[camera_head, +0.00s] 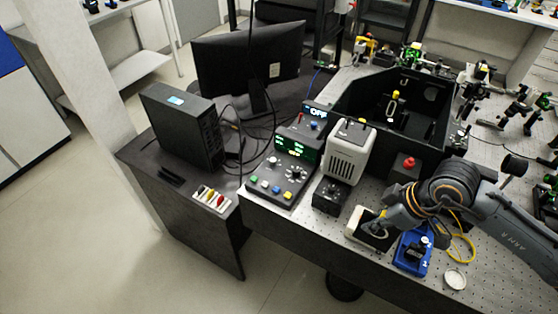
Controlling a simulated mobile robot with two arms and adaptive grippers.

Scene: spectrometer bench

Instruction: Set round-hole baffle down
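My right arm comes in from the right edge, and its gripper (383,222) is low over the front of the perforated bench. Its fingers are small and dark against a cream-framed block (356,236) with a dark top, so I cannot tell whether they are open or shut, or whether they touch it. I cannot make out a round-hole baffle in the gripper. A small plate with a pale ring and a yellow top (391,106) stands inside the open black enclosure (350,112); I cannot tell whether it is the baffle. My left gripper is out of view.
A blue device (411,252) and a white round dish (455,279) are near the bench's front edge. A white ventilated unit (348,152) and a control box with knobs (285,175) stand left of the gripper. A monitor (247,62) and black computer case (183,125) are further left.

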